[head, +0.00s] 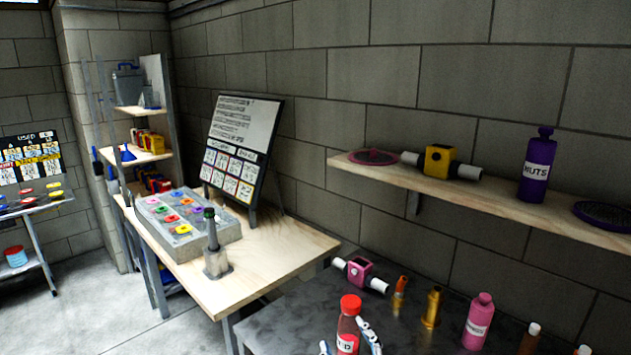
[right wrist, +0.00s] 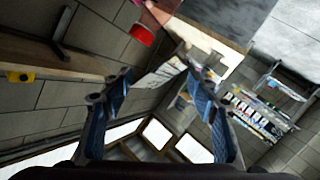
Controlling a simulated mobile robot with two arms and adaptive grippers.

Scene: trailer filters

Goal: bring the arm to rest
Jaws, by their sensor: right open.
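My right gripper (head: 348,345) shows at the bottom edge of the head view, its two blue-and-white fingers apart on either side of a red-capped bottle (head: 349,307) with a label. In the right wrist view my right gripper (right wrist: 158,84) is open with nothing between its blue fingers. The bottle's red cap (right wrist: 144,35) shows there above and beyond the fingertips, apart from them. Whether the fingers touch the bottle cannot be told from the head view. The rest of my right arm is out of the head view. My left gripper is not in view.
The dark table (head: 285,324) holds a pink block with white pipe ends (head: 361,272), a gold bottle (head: 432,307) and a pink bottle (head: 478,321). A wall shelf (head: 490,203) runs above. A wooden table (head: 285,252) with a grey tray (head: 177,246) stands left.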

